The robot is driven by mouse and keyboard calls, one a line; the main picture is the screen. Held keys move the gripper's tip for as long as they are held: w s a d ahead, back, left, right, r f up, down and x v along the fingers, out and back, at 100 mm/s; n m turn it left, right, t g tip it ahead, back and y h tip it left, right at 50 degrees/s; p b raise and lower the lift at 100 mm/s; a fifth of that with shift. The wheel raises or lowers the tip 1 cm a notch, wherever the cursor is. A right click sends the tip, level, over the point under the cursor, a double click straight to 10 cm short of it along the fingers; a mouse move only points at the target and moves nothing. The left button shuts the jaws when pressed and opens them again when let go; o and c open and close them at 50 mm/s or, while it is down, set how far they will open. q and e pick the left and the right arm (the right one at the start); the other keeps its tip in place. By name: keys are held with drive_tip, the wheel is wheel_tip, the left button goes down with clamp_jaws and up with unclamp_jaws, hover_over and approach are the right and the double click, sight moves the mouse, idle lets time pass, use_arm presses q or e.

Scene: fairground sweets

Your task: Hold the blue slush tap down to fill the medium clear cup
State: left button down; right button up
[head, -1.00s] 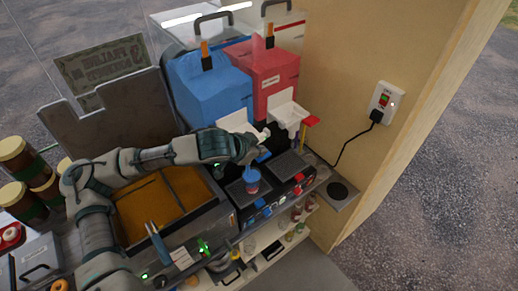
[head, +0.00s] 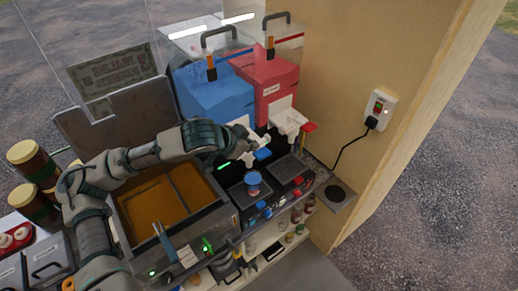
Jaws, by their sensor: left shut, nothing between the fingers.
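The blue slush machine (head: 222,98) stands at the back of the counter. Its blue tap lever (head: 263,154) sticks out at the front, above the drip tray. A small cup (head: 253,184) stands upright on the left drip tray (head: 238,193), below the tap, with blue showing in its upper part. The exact fill level is too small to tell. My left gripper (head: 249,157) is shut and empty, just left of the blue lever. Whether it touches the lever I cannot tell. My right gripper is not in view.
A red slush machine (head: 272,82) with a red tap lever (head: 309,127) stands to the right. A fryer-like basin (head: 165,205) lies under my left arm. A wall switch (head: 379,109) with a cable is at the right. Jars (head: 33,163) stand at the far left.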

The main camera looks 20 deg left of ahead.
use_arm(q)
drive_tip(key=s+a+r, duration=0.2)
drive_tip(key=r, duration=0.1)
drive_tip(key=shift+s+a, duration=0.15)
drive_tip(key=shift+a, duration=0.05)
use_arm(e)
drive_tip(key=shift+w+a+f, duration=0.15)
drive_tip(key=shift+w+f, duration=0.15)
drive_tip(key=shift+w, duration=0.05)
use_arm(q)
drive_tip(key=shift+d, duration=0.2)
drive_tip(key=shift+a, duration=0.1)
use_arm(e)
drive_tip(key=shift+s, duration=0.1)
